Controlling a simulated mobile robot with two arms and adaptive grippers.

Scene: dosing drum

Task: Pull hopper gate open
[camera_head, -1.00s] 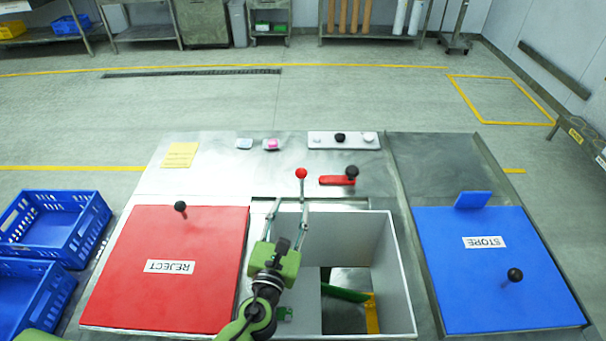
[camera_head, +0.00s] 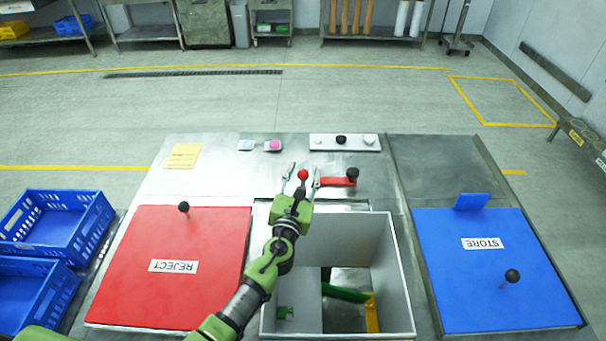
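A red ball knob (camera_head: 303,174) stands at the back edge of the open grey hopper box (camera_head: 335,235). My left gripper (camera_head: 302,172) is open, with one finger on each side of the red knob; a gap shows between the fingers and the knob, and I cannot tell whether they touch it. The knob's stem is mostly hidden behind the gripper. A red lever (camera_head: 337,182) with a black knob (camera_head: 352,173) lies just right of the right finger. Inside the hopper, a green bar (camera_head: 345,293) and a yellow strip (camera_head: 372,312) show at the bottom. My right gripper is not in view.
A red REJECT lid (camera_head: 205,235) lies left of the hopper and a blue STORE lid (camera_head: 480,285) right of it. A white panel with knobs (camera_head: 325,142), a pink item (camera_head: 274,146) and a yellow note (camera_head: 183,156) lie behind. Blue crates (camera_head: 55,247) stand at the left.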

